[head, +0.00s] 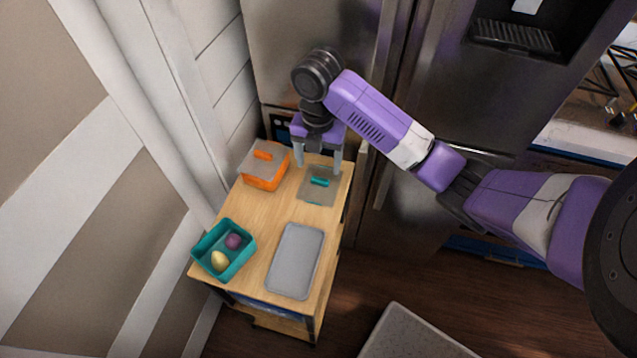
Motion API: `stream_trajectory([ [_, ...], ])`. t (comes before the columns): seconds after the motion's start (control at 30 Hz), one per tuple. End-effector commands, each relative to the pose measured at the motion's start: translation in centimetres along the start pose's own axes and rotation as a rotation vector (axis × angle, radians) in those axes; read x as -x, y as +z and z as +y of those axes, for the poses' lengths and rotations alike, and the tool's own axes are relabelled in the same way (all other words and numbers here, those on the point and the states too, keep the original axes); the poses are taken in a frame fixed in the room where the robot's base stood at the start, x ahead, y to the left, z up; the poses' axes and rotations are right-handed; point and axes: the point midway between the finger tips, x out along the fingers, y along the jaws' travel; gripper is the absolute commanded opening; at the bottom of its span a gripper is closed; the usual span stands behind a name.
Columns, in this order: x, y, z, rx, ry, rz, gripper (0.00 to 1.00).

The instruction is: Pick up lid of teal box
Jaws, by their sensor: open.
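The lid of the teal box (318,195) is a see-through grey square with a teal handle (319,182). It appears to lie on the table's back right part, apart from the box. The open teal box (207,264) stands at the table's front left, with a purple round thing (233,241) and a pale yellow one (219,260) inside. My gripper (318,168) points down at the lid's back side, open and empty. In the picture its fingers are left and right of the handle and a little behind it. Their height above the lid is hard to tell.
The wooden table (259,221) also holds an orange box (264,175) with a grey, orange-handled lid, left of my gripper, and a grey tray (295,261) in front. A wall borders the left and a steel fridge (440,120) the back and right.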

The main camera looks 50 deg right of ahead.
Motion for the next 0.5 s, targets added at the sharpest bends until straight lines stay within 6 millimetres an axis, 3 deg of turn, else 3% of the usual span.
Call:
stream_trajectory([
  [0.5,-6.0,0.3,-0.4,-0.004,0.001,-0.001,0.71],
])
